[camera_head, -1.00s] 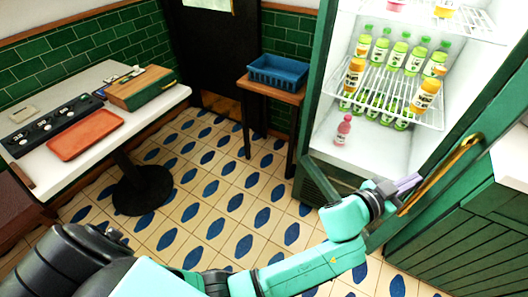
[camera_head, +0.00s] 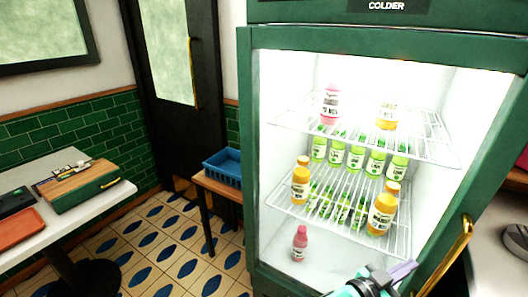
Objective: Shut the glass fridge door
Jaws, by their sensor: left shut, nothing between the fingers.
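The tall green fridge (camera_head: 246,160) stands at the right, its lit inside in plain view. A slanting green door frame (camera_head: 478,158) with a brass handle (camera_head: 456,250) runs down its right side. The glass is too clear to make out, and I cannot tell whether a gap is left between door and cabinet. My left gripper (camera_head: 402,271) is at the bottom edge, shut and empty, with its pale purple fingers pointing up right. It overlaps the lower door frame, left of the handle; contact is unclear. My right gripper is not in view.
Bottles stand on wire shelves (camera_head: 425,152), with a pink bottle (camera_head: 299,243) on the fridge floor. A blue crate (camera_head: 224,168) sits on a small table left of the fridge. A counter (camera_head: 500,252) borders the right.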

